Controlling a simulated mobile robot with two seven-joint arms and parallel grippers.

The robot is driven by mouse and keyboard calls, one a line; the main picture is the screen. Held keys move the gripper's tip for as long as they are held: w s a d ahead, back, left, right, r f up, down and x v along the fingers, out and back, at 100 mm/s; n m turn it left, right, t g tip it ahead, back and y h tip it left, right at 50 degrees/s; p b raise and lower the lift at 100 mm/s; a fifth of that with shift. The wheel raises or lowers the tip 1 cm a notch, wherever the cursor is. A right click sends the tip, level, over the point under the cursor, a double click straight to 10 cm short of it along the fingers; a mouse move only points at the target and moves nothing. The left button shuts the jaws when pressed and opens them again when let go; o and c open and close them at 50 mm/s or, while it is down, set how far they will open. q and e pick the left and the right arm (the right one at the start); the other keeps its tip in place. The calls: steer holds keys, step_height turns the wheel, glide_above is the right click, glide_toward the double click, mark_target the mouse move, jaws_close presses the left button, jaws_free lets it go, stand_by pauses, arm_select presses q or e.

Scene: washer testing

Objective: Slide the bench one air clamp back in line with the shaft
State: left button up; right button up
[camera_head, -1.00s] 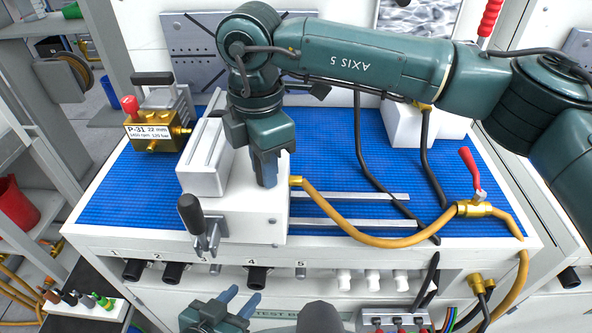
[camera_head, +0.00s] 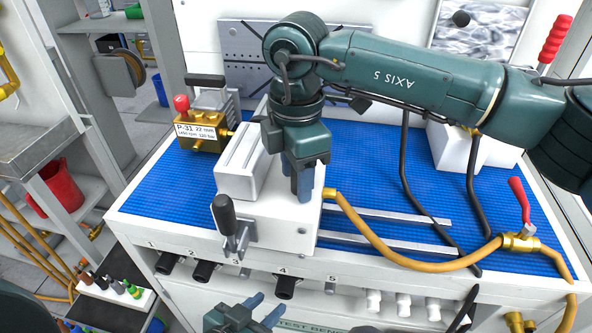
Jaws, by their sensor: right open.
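The air clamp (camera_head: 270,232) is a white block on bench one, with a raised white jaw block (camera_head: 243,165) and a black-handled lever (camera_head: 226,216) at its front. An orange hose (camera_head: 372,240) joins its right side. The brass pump P-31 (camera_head: 205,144), with a short brass shaft (camera_head: 229,133), stands behind and left of the clamp. My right gripper (camera_head: 303,194) points down at the clamp's right part and is open. I cannot tell whether its fingers touch the clamp. My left gripper (camera_head: 264,311) is open and empty, low in front of the bench.
Two metal rails (camera_head: 390,218) run right from the clamp over the blue mat (camera_head: 352,150). A red-handled valve (camera_head: 521,241) sits at the right front edge. Black cables cross the mat. Numbered sockets (camera_head: 204,270) line the bench front.

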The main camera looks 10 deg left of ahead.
step_height(320, 180, up, 13)
steer(key=shift+r, duration=0.1)
stand_by(0.4)
stand_by(0.6)
